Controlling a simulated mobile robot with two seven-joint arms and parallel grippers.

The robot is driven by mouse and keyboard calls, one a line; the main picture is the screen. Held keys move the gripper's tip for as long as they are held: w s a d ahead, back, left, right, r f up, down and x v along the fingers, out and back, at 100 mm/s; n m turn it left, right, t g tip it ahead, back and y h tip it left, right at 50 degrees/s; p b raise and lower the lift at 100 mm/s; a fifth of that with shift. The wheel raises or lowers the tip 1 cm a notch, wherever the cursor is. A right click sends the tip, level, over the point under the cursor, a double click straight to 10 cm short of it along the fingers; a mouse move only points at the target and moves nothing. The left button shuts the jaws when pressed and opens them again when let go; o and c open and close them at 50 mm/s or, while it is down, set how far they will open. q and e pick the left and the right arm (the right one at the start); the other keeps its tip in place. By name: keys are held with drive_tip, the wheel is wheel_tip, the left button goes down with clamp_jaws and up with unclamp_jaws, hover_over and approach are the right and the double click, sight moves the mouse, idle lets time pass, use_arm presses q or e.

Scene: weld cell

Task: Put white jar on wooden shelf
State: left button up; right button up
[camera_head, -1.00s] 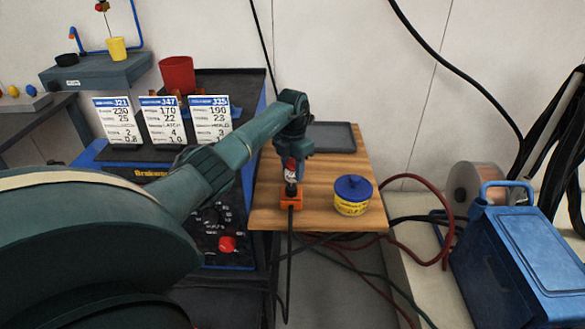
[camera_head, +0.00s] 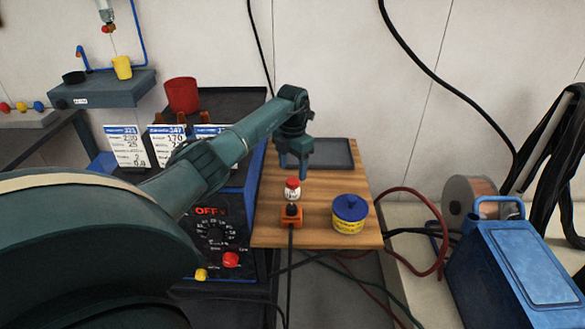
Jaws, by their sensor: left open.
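A small white jar (camera_head: 292,194) with a red lid stands upright on the wooden shelf (camera_head: 338,181), just behind the orange plug block. From this view I cannot tell whether the jar touches the block. My left gripper (camera_head: 293,171) is open and empty, a little above and behind the jar and apart from it, its fingers pointing down. My right gripper does not show.
The orange plug block (camera_head: 291,214) with its black cable sits at the shelf's front edge. A yellow tub with a blue lid (camera_head: 350,214) stands to the right. A dark tray (camera_head: 328,153) lies behind. The welder (camera_head: 214,237) is at left.

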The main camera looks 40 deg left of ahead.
sight(293, 181)
use_arm(q)
wheel_tip(293, 181, up, 4)
drive_tip(key=shift+f+p, duration=0.2)
drive_tip(key=shift+p, duration=0.65)
drive_tip(key=shift+r+p, duration=0.3)
drive_tip(key=shift+r, duration=0.3)
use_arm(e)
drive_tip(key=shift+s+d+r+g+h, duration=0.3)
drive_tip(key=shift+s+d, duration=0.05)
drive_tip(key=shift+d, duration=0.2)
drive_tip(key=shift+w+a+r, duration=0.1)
